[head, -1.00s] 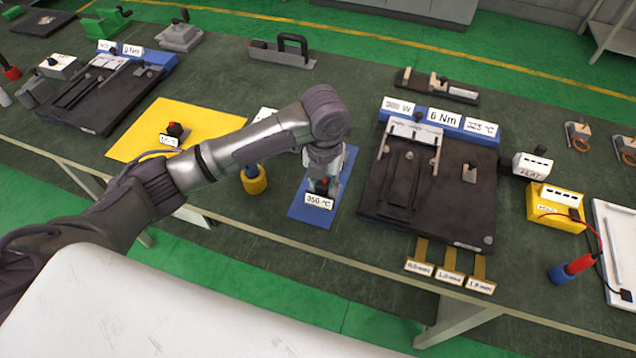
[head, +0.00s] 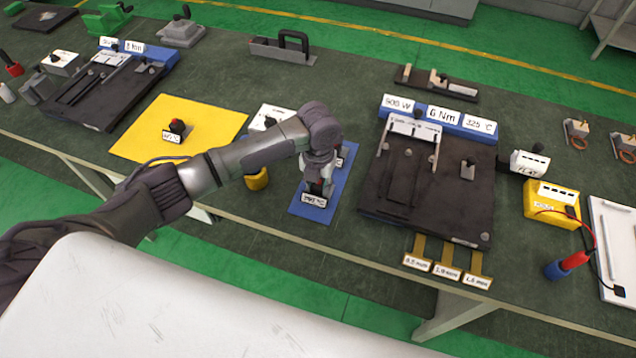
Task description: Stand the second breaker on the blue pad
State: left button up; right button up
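A blue pad (head: 338,190) lies left of the large black fixture. My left gripper (head: 319,187) points down over the front part of this pad. A breaker with a white label (head: 314,201) is at its fingertips, at or just above the pad. The fingers overlap the breaker, so whether they grip it is unclear. Another labelled piece, possibly a breaker (head: 343,154), shows partly behind the gripper at the pad's back. A breaker with a black knob and white label (head: 175,132) stands on the yellow pad (head: 205,120). My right gripper is out of view.
The black fixture (head: 425,190) with a blue label block stands right of the pad. Gauge strips (head: 447,258) lie at its front. A yellow cylinder (head: 257,179) and a white box (head: 268,115) are partly behind my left arm. The table's front edge is close.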

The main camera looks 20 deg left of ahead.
aim_at(318, 185)
pick_arm(q)
jog(key=o, duration=0.4)
jog(key=shift+r, duration=0.25)
notch_tip(318, 185, up, 12)
jog(key=shift+f+b, duration=0.1)
jog(key=shift+b, duration=0.75)
